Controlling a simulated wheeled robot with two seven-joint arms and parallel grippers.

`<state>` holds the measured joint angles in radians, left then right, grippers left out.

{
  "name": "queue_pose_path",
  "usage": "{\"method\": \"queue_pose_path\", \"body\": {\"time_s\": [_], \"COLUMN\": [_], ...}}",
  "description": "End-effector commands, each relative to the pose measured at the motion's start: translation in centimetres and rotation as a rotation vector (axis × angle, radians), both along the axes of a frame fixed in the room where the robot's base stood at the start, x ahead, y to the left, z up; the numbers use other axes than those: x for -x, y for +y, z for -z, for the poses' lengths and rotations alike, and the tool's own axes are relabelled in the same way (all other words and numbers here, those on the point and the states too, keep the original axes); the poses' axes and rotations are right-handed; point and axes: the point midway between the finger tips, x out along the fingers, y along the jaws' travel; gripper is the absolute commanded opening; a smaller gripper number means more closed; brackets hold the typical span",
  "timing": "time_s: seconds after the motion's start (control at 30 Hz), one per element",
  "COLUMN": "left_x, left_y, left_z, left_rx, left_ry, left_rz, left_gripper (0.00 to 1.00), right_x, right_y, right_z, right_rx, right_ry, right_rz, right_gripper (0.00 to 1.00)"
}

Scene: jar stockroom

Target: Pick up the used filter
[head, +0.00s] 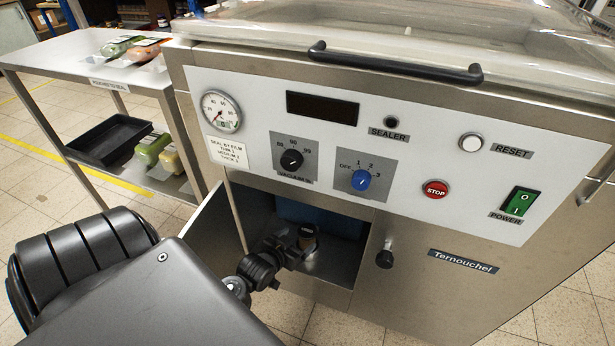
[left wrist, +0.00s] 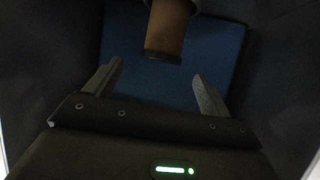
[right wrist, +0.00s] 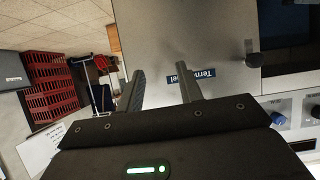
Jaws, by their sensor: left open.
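The used filter is a brown cylinder with a dark end cap (left wrist: 167,28), at the top middle of the left wrist view. My left gripper (left wrist: 158,72) is open and reaches into that compartment. Its two fingers stand apart, one toward each side of the filter's lower end, and do not visibly touch it. In the head view the left gripper (head: 288,252) is close beside the filter. My right gripper (right wrist: 160,70) is open and empty, outside the compartment, facing the machine's name plate.
A blue block or panel (left wrist: 225,50) lies behind the filter. The compartment's open door (head: 208,240) stands at its left, close to my left arm. A control panel (head: 400,130) runs above the opening. A steel cart (head: 60,50) with a black tray (head: 75,143) stands left.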

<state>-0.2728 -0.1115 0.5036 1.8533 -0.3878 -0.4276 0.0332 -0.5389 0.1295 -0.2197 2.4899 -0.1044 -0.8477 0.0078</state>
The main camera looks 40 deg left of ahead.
Motion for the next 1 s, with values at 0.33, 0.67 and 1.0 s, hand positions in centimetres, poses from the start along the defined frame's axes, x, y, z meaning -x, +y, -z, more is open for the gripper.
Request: {"method": "queue_pose_path", "body": {"time_s": [0.33, 0.67, 1.0], "left_x": [-3.6, -4.6, -7.6], "left_y": [0.5, 0.7, 1.3], "left_z": [1.9, 2.6, 4.4], "left_rx": [0.000, 0.001, 0.000], "left_ry": [0.000, -0.001, 0.000], "left_rz": [0.001, 0.000, 0.000], "left_gripper": [0.83, 0.83, 0.83], "right_x": [-1.1, -1.2, 0.0], "right_y": [2.7, 3.8, 6.5], "right_z": [-3.5, -5.0, -10.3], "right_rx": [-0.096, -0.140, -0.292], "right_ry": [-0.240, -0.340, -0.643], "right_rz": [-0.069, -0.100, -0.188], "right_gripper": [0.36, 0.36, 0.36]}}
